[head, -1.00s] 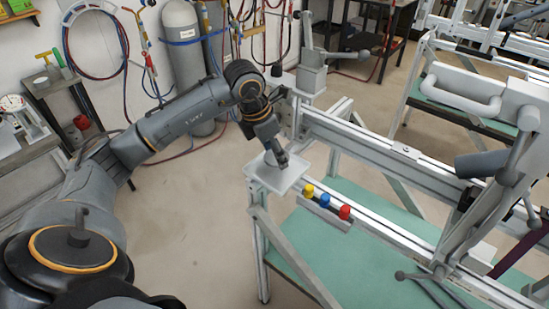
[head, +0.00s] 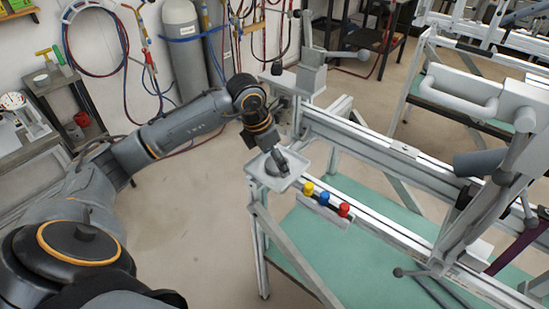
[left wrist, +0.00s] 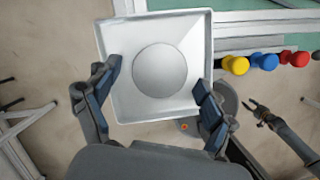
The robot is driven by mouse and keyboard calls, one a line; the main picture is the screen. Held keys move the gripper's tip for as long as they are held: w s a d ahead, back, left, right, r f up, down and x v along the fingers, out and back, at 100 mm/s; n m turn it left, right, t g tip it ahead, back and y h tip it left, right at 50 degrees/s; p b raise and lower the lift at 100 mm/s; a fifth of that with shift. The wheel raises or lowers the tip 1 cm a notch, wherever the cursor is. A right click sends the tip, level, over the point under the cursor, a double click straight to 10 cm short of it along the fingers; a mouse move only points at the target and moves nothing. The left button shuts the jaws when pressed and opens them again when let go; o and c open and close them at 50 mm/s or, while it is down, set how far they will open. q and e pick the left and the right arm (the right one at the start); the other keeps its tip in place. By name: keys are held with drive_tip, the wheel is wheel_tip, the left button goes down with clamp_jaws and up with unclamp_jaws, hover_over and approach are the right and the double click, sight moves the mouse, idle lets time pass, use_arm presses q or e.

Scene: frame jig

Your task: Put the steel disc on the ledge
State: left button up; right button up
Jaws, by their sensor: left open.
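The steel disc (left wrist: 160,70) is round and grey and lies flat on a square white ledge with a raised rim (left wrist: 120,103), seen in the left wrist view. In the head view the ledge (head: 258,178) is at the near left corner of the frame jig, and my gripper hides the disc there. My left gripper (head: 281,163) is over the ledge, pointing down. In the left wrist view its fingers (left wrist: 155,76) are spread wide on either side of the disc, with gaps to it. My right gripper (left wrist: 257,112) appears small in the left wrist view, away from the ledge, its fingers apart.
Yellow, blue and red knobs (head: 325,199) stand on the rail just right of the ledge. A grey clamp block (head: 312,75) with a lever is behind it. A lever clamp (head: 500,190) stands at right. The floor left of the jig is clear.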

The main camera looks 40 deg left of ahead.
use_arm(q)
drive_tip(key=shift+r, duration=0.2)
drive_tip(key=b+v, duration=0.1)
drive_tip(key=v, duration=1.1)
drive_tip(key=shift+b, duration=0.4)
drive_tip(key=shift+s+a+f, duration=0.1)
drive_tip(key=shift+f, duration=0.1)
